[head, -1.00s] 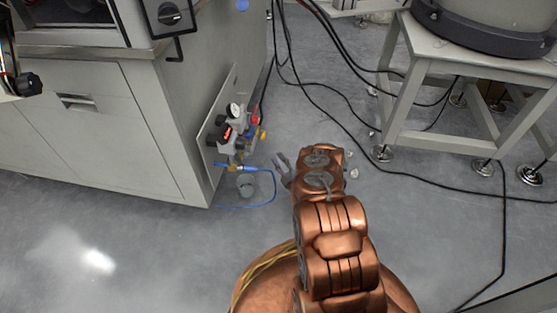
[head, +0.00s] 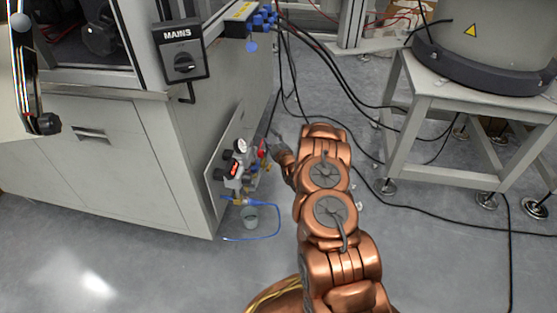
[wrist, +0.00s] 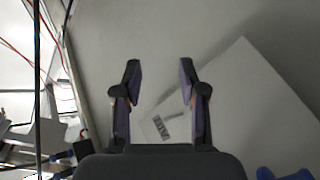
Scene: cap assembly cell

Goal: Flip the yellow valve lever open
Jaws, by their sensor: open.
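The valve and gauge assembly (head: 238,172) is mounted on a plate on the side of the grey cabinet, low near the floor. It has a round white gauge (head: 240,146), a red part (head: 262,148) and blue fittings. A small yellow part (head: 268,167), likely the valve lever, shows at its right side; its exact position is too small to tell. My gripper (head: 274,138) is just right of and beyond the assembly, apart from the lever as far as I see. In the wrist view my gripper (wrist: 158,75) is open and empty, facing a pale panel with a small label (wrist: 165,126).
The grey cabinet (head: 95,150) with a MAINS switch (head: 184,62) stands on the left. A blue hose (head: 278,222) and a small cup (head: 250,217) are below the valves. Black cables cross the floor. A stand (head: 475,120) is on the right.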

